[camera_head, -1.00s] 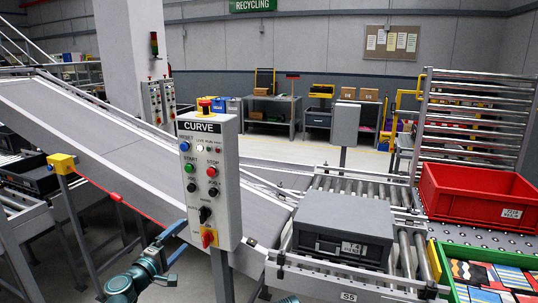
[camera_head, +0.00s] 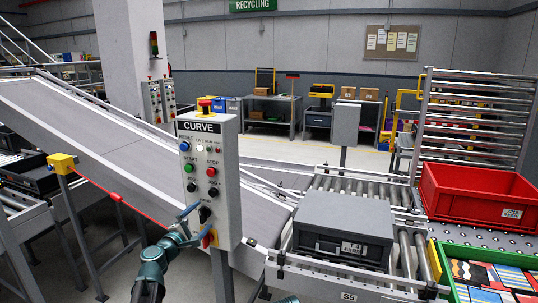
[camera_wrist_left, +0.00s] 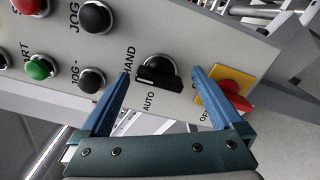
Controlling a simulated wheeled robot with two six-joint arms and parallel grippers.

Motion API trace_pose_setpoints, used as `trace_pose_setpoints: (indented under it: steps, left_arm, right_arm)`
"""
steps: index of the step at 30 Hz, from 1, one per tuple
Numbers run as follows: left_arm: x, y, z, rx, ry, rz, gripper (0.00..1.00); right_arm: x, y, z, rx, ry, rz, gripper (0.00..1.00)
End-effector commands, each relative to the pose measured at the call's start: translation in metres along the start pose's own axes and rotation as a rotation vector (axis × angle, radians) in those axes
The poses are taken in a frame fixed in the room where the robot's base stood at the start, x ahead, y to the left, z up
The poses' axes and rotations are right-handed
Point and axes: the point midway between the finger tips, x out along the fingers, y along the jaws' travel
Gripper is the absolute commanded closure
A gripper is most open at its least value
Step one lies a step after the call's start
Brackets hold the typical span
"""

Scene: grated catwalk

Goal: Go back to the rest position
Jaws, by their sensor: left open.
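The grey control box labelled CURVE (camera_head: 209,165) stands on a post in the middle of the head view. It carries green, red, blue, white and black buttons and a yellow-and-red stop button on top (camera_head: 205,106). My left gripper (camera_head: 204,221) is open in front of its lower part. In the left wrist view the blue fingers (camera_wrist_left: 160,76) stand on either side of the black HAND/AUTO selector knob (camera_wrist_left: 157,73). The red switch on a yellow plate (camera_wrist_left: 235,95) is beside the right finger. I cannot tell whether the fingers touch the knob.
A sloping conveyor (camera_head: 120,150) runs behind the box. A roller conveyor to the right bears a dark grey lidded crate (camera_head: 343,229). A red bin (camera_head: 475,200) and a green-rimmed tray (camera_head: 490,257) are at the far right. A yellow block (camera_head: 62,163) tops a post at left.

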Motion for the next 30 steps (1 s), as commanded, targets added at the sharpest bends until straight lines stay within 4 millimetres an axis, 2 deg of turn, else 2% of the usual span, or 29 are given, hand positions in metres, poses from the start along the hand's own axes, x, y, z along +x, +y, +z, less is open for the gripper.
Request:
trace_pose_setpoints:
  steps: [21, 30]
  left_arm:
    - [-0.0002, 0.0009, -0.0006, -0.724, 0.000, 0.000, 0.00]
    - [-0.0002, 0.0010, -0.0007, -0.887, 0.000, 0.000, 0.00]
  right_arm:
    - [-0.0006, 0.0000, 0.0000, 0.000, 0.000, 0.000, 0.29]
    - [-0.0007, 0.0001, 0.0000, 0.000, 0.000, 0.000, 0.29]
